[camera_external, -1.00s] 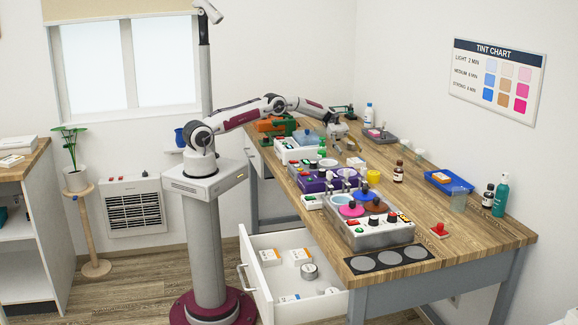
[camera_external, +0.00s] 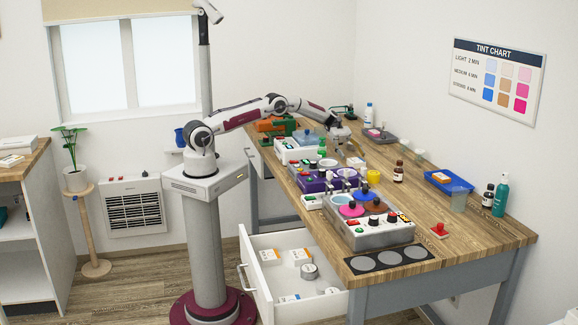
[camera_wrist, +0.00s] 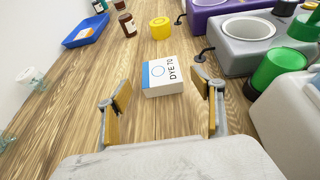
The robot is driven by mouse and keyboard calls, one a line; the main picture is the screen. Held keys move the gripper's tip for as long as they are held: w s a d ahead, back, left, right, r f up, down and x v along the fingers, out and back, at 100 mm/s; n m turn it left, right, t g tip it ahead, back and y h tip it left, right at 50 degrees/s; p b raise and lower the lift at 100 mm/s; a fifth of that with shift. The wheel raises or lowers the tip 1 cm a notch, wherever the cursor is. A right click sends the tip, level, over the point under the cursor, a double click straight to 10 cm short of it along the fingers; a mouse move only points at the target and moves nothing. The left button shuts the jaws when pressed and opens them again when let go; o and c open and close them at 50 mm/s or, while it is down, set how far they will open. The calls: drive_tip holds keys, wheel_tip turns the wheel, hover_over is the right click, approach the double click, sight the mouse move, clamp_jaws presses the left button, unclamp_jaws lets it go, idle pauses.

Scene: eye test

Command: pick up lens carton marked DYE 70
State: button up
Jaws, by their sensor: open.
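The lens carton (camera_wrist: 163,78) is a small white box with a blue band and a round mark, lettered DYE 70. It lies on the wooden bench in the wrist view, just ahead of my fingertips and roughly centred between them. It also shows as a small pale box in the external view (camera_external: 356,162). My gripper (camera_wrist: 160,92) is open and empty, one yellow-padded finger on each side of the carton's line. In the external view my gripper (camera_external: 343,136) hangs above the bench, a little behind the carton.
A yellow cup (camera_wrist: 160,28), a brown bottle (camera_wrist: 127,24) and a blue tray (camera_wrist: 86,30) stand beyond the carton. A grey unit (camera_wrist: 235,48) and a green cylinder (camera_wrist: 272,70) stand close on the right.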

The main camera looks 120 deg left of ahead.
sight(355, 159)
drive_tip(key=shift+x, duration=2.35)
drive_tip(key=shift+s+d, duration=0.1)
drive_tip(key=c, duration=1.2)
